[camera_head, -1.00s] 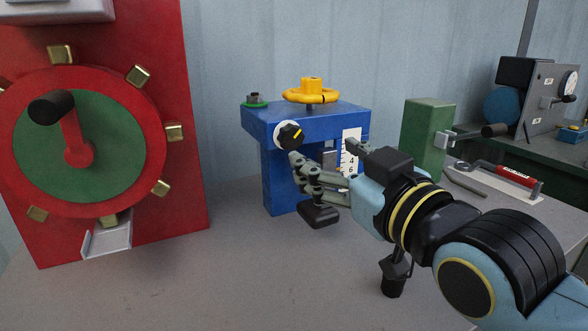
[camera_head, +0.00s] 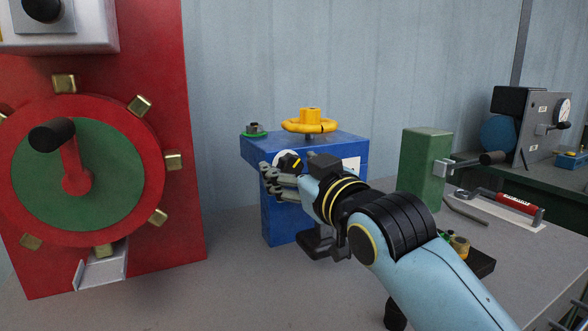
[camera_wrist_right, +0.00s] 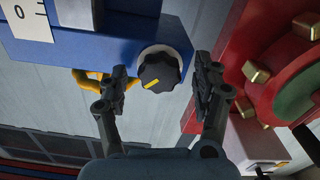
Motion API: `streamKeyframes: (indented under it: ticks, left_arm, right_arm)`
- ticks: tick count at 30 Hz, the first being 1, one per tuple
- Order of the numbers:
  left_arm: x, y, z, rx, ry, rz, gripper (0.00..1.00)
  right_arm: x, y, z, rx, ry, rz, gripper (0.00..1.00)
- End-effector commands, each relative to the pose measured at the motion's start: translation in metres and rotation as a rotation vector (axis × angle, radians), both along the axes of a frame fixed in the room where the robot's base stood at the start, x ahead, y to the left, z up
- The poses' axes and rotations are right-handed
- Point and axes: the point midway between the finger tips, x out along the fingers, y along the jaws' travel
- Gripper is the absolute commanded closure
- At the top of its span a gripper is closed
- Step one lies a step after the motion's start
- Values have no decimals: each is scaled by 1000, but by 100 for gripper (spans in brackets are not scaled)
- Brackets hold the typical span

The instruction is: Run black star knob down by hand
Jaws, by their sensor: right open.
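The black star knob (camera_head: 291,164) has a yellow pointer line and a white ring behind it, on the front of the blue press frame (camera_head: 350,147). My right gripper (camera_head: 268,180) is in front of the blue frame, at the knob's height or slightly below it, and partly hides the knob and ring. In the right wrist view the knob (camera_wrist_right: 159,73) lies between the two open fingers (camera_wrist_right: 160,88), with gaps on both sides and no visible contact. The pointer tilts there. My left gripper is not in view.
A yellow handwheel (camera_head: 308,125) tops the blue frame. A red panel with a crank wheel (camera_head: 160,200) stands at left. A green block (camera_head: 425,165) with a handle and a red-handled tool (camera_head: 514,203) are at right. The bench front is bare.

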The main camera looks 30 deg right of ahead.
Motion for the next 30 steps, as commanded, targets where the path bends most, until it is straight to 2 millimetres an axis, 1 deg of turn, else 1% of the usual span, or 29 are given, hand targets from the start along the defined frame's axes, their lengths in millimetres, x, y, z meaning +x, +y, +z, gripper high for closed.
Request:
streamKeyframes:
  ticks: [1, 2, 12, 14, 19, 23, 30]
  left_arm:
    - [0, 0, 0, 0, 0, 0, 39]
    - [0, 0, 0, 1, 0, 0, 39]
    - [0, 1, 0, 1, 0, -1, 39]
    - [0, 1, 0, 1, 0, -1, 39]
    - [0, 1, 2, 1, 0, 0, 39]
    - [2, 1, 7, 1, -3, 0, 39]
    - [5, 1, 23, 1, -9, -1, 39]
  right_arm:
    - [0, 0, 0, 0, 0, 0, 33]
    - [0, 0, 0, 0, 0, 0, 37]
    - [0, 0, 0, 0, 0, 0, 82]
    - [0, 0, 0, 0, 0, 0, 89]
    - [0, 0, 1, 11, -1, 0, 89]
    - [0, 0, 2, 47, -3, 0, 89]
    - [-1, 0, 3, 192, -10, 0, 89]
